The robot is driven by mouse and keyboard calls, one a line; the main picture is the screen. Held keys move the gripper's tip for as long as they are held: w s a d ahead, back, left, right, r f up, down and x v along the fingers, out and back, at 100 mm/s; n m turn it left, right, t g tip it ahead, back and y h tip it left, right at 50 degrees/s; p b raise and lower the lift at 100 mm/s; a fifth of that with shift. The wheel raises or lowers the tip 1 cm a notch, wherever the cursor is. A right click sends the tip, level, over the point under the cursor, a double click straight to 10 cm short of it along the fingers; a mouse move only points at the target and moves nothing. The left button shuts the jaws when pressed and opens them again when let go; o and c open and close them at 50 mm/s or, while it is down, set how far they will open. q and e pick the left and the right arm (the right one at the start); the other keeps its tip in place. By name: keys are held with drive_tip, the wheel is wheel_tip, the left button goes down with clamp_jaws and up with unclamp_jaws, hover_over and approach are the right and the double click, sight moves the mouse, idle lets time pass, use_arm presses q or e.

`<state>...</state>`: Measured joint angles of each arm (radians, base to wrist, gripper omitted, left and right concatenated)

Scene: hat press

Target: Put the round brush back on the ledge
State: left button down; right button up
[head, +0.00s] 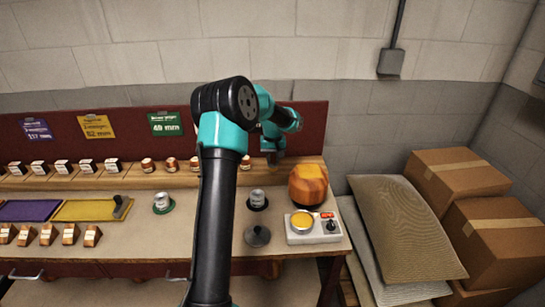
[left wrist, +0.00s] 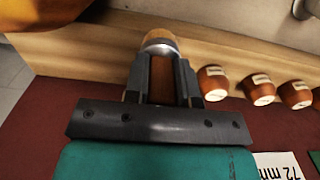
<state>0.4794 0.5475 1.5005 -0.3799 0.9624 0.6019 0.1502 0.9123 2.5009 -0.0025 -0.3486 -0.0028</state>
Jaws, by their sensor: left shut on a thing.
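My left gripper (head: 273,162) is at the right end of the wooden ledge (head: 130,180) along the back of the bench. In the left wrist view the left gripper (left wrist: 163,68) is shut on a brown, rounded piece with a pale metal-like band (left wrist: 158,38), which appears to be the round brush. The ledge (left wrist: 240,48) runs behind and beside it in that view. I cannot tell whether the brush touches the ledge. In the head view the brush is mostly hidden by the gripper. My right gripper is not in view.
Several small labelled brown pots (left wrist: 262,90) stand along the ledge. An orange wooden block (head: 308,186) stands behind a white device with a yellow disc (head: 302,221). Boxes (head: 505,240) and sacks stand right.

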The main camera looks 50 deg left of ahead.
use_arm(q)
drive_tip(key=w+a, duration=0.4)
drive_tip(key=a, duration=0.1)
drive_tip(key=shift+w+a+f, duration=0.2)
drive_tip(key=shift+w+f, duration=0.1)
drive_tip(key=shift+w, duration=0.1)
drive_tip(key=shift+w+a, duration=0.15)
drive_tip(key=shift+f, duration=1.8)
drive_tip(key=shift+f, duration=0.1)
drive_tip(key=c, duration=0.9)
unclamp_jaws()
drive_tip(key=shift+c, duration=0.2)
wheel_tip(320, 180, up, 12)
